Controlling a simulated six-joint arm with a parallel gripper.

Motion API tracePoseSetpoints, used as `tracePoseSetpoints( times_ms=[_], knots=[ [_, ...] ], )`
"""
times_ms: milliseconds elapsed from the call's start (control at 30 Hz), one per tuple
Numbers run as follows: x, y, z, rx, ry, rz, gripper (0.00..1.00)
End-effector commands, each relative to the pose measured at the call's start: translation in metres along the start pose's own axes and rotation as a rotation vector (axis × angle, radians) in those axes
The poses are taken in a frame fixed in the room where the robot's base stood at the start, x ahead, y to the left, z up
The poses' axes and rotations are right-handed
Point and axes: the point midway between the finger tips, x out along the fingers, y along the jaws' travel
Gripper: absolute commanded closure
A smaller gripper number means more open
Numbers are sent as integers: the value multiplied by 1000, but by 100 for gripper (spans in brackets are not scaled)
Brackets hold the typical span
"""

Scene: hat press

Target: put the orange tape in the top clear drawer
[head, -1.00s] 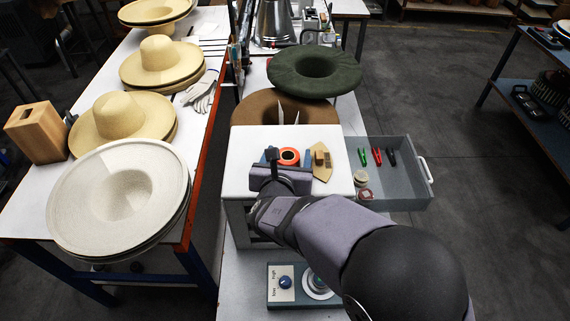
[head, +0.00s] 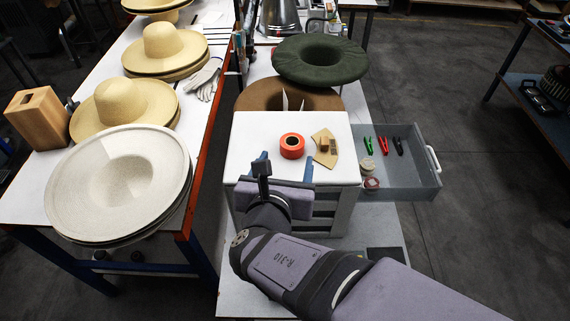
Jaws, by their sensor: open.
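The orange tape (head: 292,146) lies flat on the white top of a small drawer cabinet (head: 250,140). My gripper (head: 286,170) is open and empty at the near edge of that top. Its two blue fingers point away from me, just short of the tape and apart from it. A translucent grey drawer (head: 410,180) stands pulled out to the right of the cabinet. It holds green, red and black clips (head: 383,146) and small round containers (head: 370,175). The cabinet's other drawers are partly hidden by my arm.
A tan wooden piece (head: 325,147) lies right of the tape on the cabinet top. Brown (head: 255,97) and green (head: 340,60) hats are behind the cabinet. A table with pale hats (head: 115,185) stands to the left. Space above the open drawer is clear.

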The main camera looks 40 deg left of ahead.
Motion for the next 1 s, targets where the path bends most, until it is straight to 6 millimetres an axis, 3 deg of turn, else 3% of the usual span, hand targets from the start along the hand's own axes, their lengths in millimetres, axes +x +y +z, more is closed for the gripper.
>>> tracePoseSetpoints(
  times_ms=[267,367,433,567,733,900,1000],
  knots=[
    [-1,-3,0,7,3,-6,36],
    [4,-18,-2,46,19,-42,36],
    [10,-41,-5,106,41,-95,36],
    [20,-112,-20,309,103,-266,36],
    [10,-230,-60,717,174,-591,36],
    [-37,-331,-118,1237,169,-976,36],
    [-73,-368,-152,1560,117,-1202,36]
  ],
)
